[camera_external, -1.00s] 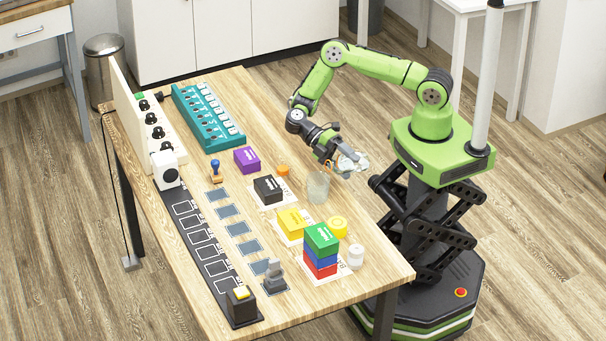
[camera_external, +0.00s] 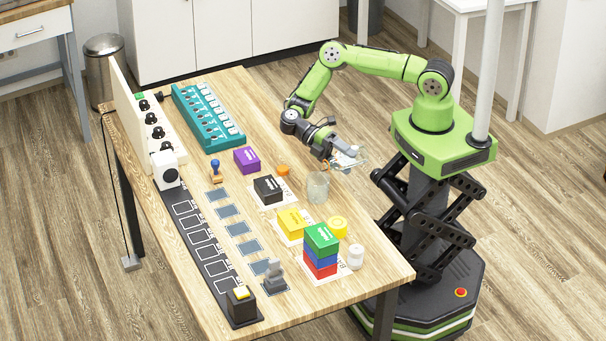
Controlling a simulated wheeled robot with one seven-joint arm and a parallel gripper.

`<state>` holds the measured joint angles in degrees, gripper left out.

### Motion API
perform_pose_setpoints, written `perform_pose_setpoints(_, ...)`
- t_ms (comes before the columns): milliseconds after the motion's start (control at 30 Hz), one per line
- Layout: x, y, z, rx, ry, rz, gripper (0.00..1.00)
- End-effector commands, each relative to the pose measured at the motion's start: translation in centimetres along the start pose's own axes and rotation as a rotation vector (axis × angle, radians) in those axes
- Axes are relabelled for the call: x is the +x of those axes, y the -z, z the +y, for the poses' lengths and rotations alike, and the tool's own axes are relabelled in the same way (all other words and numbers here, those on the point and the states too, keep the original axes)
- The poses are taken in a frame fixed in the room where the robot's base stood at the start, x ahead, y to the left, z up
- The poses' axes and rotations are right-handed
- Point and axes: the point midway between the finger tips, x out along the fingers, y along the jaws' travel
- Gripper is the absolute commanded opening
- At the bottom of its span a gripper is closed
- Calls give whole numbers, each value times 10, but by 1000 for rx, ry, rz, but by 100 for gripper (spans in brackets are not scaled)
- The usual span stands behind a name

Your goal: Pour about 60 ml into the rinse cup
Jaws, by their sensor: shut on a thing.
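My gripper (camera_external: 338,152) is shut on a clear, glassy vessel (camera_external: 349,160). It holds the vessel above the right edge of the table, up and to the right of a clear cup. The vessel looks tilted, but its contents and exact angle are too small to tell. The clear cup (camera_external: 317,188), likely the rinse cup, stands upright on the table and apart from the held vessel. I cannot make out a liquid level in the cup or any stream between the two.
Stacked boxes (camera_external: 321,252) and a white jar (camera_external: 356,256) stand at the front right. A teal rack (camera_external: 208,118) lies farther back.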

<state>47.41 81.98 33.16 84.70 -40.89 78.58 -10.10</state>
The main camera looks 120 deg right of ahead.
Motion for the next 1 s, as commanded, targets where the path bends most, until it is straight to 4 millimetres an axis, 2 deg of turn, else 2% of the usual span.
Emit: perform_pose_setpoints(1000,0,-3,-5,44,20,-13,31)
